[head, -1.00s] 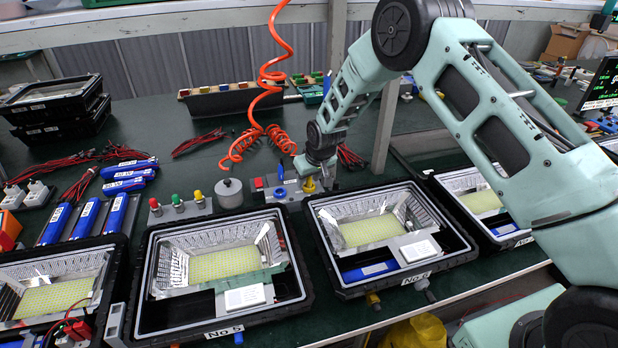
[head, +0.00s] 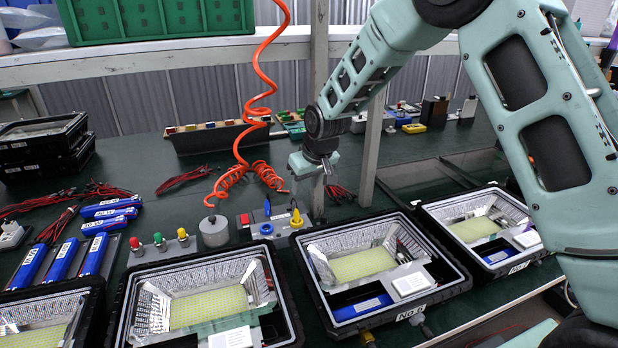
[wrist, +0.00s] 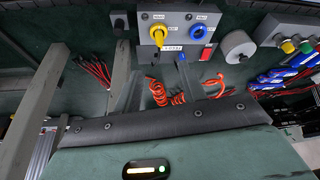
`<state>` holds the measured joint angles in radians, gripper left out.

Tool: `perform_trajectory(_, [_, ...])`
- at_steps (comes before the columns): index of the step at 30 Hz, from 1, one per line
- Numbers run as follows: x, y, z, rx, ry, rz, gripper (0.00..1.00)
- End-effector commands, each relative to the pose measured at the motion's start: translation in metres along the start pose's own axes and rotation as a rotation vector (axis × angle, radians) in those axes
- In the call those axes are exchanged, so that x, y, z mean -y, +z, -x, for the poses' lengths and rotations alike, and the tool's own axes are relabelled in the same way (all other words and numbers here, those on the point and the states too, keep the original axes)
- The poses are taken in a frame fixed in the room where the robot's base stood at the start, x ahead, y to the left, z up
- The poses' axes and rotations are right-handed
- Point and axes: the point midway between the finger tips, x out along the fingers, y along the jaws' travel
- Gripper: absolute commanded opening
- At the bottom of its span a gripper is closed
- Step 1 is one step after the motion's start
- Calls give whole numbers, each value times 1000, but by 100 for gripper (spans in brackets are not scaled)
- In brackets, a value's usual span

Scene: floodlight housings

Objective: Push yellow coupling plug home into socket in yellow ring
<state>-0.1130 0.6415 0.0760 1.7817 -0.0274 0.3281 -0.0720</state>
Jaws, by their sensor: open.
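The yellow coupling plug (head: 296,216) stands at the yellow ring on a small grey box (head: 280,224) behind the housings. In the wrist view the plug (wrist: 154,50) shows at the yellow ring (wrist: 158,30), apparently in its socket. I cannot tell how deep it sits. My gripper (head: 322,190) is open and empty, above and a little right of the plug in the head view. Its two blurred fingers (wrist: 157,85) stand apart in the wrist view, with the plug beyond them.
A blue ring (wrist: 201,33) sits beside the yellow one on the box. A grey cylinder (head: 214,231) and an indicator strip (head: 160,245) stand left of it. A coiled orange hose (head: 262,130) hangs close behind. Open housings (head: 375,265) line the front. A grey post (head: 375,140) rises right of my gripper.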

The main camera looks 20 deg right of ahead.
Motion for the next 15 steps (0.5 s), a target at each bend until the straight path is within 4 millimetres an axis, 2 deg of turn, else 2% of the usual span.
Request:
perform_trajectory(3, [0, 0, 18, -2, 0, 0, 41])
perform_trajectory(6, [0, 0, 28, -2, 0, 0, 41])
perform_trajectory(15, [0, 0, 35, 1, -1, 0, 41])
